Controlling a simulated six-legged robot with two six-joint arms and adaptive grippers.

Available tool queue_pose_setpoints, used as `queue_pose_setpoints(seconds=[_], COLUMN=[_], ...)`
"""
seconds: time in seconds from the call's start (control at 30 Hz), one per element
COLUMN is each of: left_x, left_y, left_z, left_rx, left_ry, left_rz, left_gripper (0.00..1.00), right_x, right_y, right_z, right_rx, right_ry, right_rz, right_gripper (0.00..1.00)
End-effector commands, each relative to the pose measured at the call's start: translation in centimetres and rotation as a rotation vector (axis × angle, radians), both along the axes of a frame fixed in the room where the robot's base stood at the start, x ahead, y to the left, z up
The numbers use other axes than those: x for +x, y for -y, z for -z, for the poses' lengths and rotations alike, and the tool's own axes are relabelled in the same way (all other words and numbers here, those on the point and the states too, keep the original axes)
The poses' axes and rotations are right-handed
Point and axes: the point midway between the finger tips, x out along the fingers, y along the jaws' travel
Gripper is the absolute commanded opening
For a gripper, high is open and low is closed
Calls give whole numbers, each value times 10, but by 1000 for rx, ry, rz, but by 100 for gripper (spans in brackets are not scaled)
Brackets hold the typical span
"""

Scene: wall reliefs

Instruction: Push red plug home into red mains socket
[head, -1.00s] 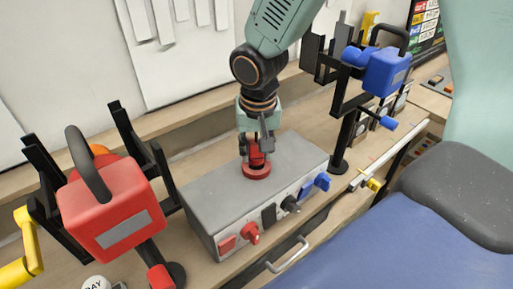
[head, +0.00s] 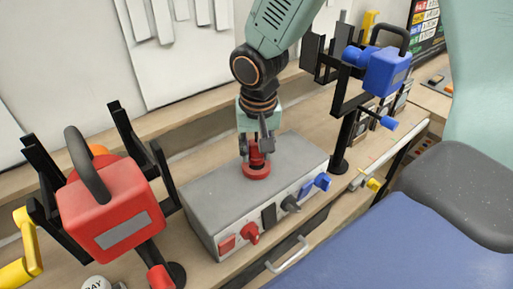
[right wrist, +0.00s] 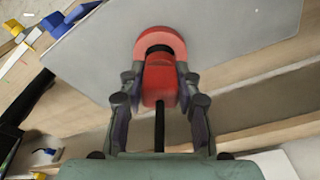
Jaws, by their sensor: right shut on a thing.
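The red plug (right wrist: 160,82) is held between the fingers of my right gripper (head: 257,150), which is shut on it. In the right wrist view the gripper (right wrist: 160,95) grips it from both sides, and a black cord or rod runs back from the plug. The plug's front end is at the round red mains socket (head: 257,172) on top of the grey box (head: 215,205). The red socket ring (right wrist: 160,42) shows a dark opening around the plug's end. How deep the plug sits I cannot tell. My left gripper is not in view.
The grey box's front has a red switch (head: 227,245), a red knob (head: 250,233) and blue parts. A red case (head: 100,205) on a black stand is at left. A blue case (head: 385,72) on a black stand is at right. Wooden bench (head: 190,165) lies behind the box.

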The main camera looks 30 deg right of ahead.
Motion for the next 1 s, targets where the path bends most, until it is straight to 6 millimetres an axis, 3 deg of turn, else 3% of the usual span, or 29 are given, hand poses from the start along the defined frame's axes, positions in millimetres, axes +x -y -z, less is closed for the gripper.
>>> queue_pose_setpoints(seconds=[1.0], left_x=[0], left_y=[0], left_z=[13], left_rx=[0], left_ry=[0], left_rz=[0], left_gripper=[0], right_x=[0], right_y=[0], right_z=[14], right_rx=[0], right_ry=[0], right_rz=[0], right_gripper=[2])
